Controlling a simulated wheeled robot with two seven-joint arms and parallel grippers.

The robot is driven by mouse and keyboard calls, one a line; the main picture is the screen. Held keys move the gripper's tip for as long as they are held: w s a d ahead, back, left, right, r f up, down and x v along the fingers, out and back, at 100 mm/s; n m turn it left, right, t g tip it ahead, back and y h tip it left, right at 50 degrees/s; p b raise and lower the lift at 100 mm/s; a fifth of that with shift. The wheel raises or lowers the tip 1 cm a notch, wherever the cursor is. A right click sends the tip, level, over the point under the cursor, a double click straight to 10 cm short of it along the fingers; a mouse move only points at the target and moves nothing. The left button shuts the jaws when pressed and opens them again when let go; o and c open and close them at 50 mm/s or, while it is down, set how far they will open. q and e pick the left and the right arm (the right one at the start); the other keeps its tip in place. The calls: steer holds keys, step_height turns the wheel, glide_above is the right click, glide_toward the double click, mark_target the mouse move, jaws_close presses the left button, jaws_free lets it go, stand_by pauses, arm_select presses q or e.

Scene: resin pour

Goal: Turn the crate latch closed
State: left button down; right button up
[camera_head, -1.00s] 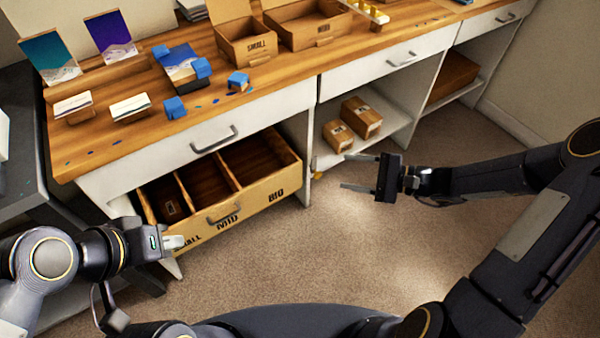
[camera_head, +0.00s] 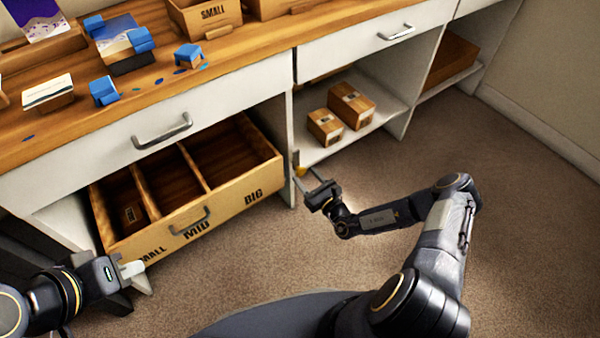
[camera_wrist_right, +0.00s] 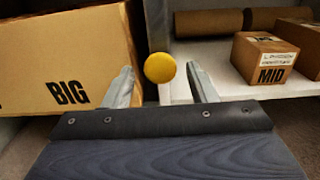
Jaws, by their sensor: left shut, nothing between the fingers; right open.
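The crate (camera_head: 222,205) is a pulled-out wooden drawer with compartments marked SMALL, MID and BIG. The latch shows as a yellow knob (camera_head: 301,171) by the cabinet upright, just right of the crate. In the right wrist view the round yellow knob (camera_wrist_right: 160,67) appears between the two fingertips. My right gripper (camera_head: 308,179) is open with its fingers pointing at the knob; whether they touch it I cannot tell. The latch's turn angle is not clear. My left gripper (camera_head: 132,268) is shut and empty, near the crate's front left corner.
Brown boxes (camera_head: 351,105) stand on the open shelf right of the crate. Blue pieces and open boxes sit on the wooden counter (camera_head: 240,55). The carpet in front is clear.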

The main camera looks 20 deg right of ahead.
mark_target(303, 172)
steer(key=shift+b+x, duration=0.4)
steer(key=shift+x, duration=1.3)
jaws_close()
